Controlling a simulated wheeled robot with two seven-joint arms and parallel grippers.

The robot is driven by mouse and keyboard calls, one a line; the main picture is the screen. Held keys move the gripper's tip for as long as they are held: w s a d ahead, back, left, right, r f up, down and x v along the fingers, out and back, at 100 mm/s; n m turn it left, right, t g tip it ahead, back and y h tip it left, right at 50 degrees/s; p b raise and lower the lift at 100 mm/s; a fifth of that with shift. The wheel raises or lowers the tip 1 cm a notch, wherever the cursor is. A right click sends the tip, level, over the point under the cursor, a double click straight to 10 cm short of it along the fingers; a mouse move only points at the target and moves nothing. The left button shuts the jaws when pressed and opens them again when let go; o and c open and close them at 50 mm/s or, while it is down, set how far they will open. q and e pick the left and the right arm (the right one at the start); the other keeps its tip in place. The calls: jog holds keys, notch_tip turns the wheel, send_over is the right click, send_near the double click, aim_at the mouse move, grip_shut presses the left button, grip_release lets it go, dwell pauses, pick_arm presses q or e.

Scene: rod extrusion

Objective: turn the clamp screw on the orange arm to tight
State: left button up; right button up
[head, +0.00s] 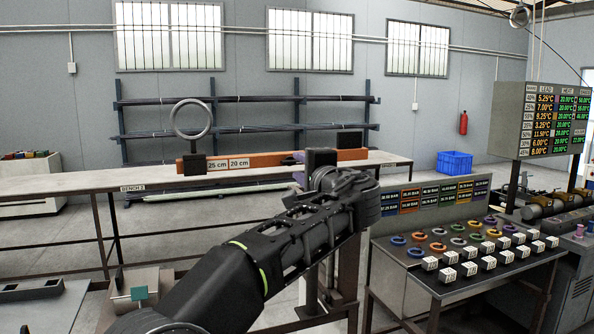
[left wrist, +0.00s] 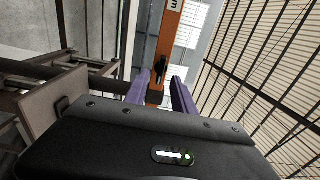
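The orange arm (head: 240,160) runs along the bench, with white labels reading 25 cm and 20 cm. In the left wrist view the orange arm (left wrist: 171,38) comes down from the top. A small dark clamp screw (left wrist: 160,70) shows against it, just beyond my fingers. My left gripper (left wrist: 160,92) has two purple fingers spread apart, one on each side of the orange arm's lower end. No contact with the screw can be made out. In the head view my left wrist hides most of the gripper. My right gripper is not in view.
The bench (head: 90,183) carries a metal ring (head: 190,118) on a dark block at the left and a dark upright block (head: 320,158) near my wrist. A console (head: 470,235) with coloured rings and white blocks stands at the right. A blue crate (head: 454,162) sits behind.

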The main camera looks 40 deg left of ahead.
pick_arm(q)
jog(key=b+v, duration=0.1)
jog(key=v, duration=0.3)
jog(key=shift+s+d, duration=0.15)
jog(key=shift+d, duration=0.05)
dwell(0.3)
